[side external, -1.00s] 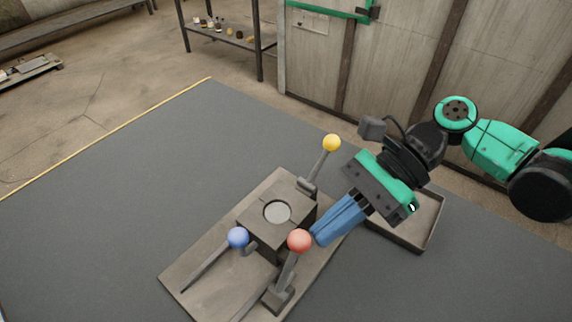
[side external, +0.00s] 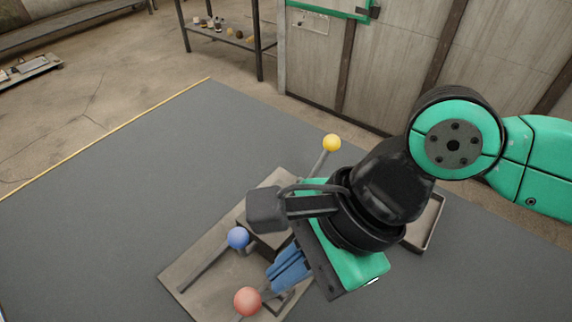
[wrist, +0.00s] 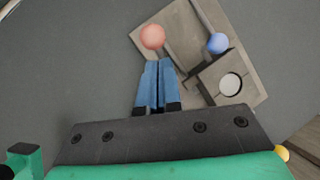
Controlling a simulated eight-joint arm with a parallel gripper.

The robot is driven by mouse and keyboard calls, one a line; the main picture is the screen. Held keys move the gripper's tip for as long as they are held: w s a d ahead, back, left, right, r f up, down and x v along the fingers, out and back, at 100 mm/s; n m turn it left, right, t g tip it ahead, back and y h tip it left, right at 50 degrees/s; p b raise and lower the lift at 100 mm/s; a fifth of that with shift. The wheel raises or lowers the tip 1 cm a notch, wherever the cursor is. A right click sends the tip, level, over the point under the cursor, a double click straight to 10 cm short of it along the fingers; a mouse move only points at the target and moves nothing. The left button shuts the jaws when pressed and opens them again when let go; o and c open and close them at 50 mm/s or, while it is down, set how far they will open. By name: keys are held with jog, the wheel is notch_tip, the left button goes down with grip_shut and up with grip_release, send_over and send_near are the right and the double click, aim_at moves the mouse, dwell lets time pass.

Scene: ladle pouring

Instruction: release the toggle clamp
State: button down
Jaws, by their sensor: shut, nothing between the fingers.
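The clamp fixture is a tan base plate (side external: 212,296) with a grey block (wrist: 208,82) bearing a round pale disc (wrist: 231,84). Levers carry a red ball (side external: 247,301), a blue ball (side external: 238,237) and a yellow ball (side external: 331,143). The red-ball lever lies low toward the plate's front edge. My gripper (side external: 273,280), with blue fingers, is shut and empty right beside the red ball. In the wrist view, its fingertips (wrist: 155,66) are just below the red ball (wrist: 153,37); contact is unclear. My wrist hides much of the block in the side view.
The blue-ball lever stands close to my fingers on the plate's left part. An open tray (side external: 428,232) lies behind my wrist at right. The dark tabletop (side external: 130,180) is clear to the left. A shelf with small items (side external: 225,33) stands far back.

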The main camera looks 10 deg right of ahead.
jog(key=shift+s+a+f, duration=0.2)
jog(key=shift+s+a, duration=0.6)
jog(key=shift+a, duration=0.05)
jog(key=s+v, duration=0.1)
jog(key=v, duration=1.2)
jog(key=shift+s+a+r, duration=0.15)
jog(key=shift+s+a, duration=0.05)
jog(key=shift+s, duration=0.15)
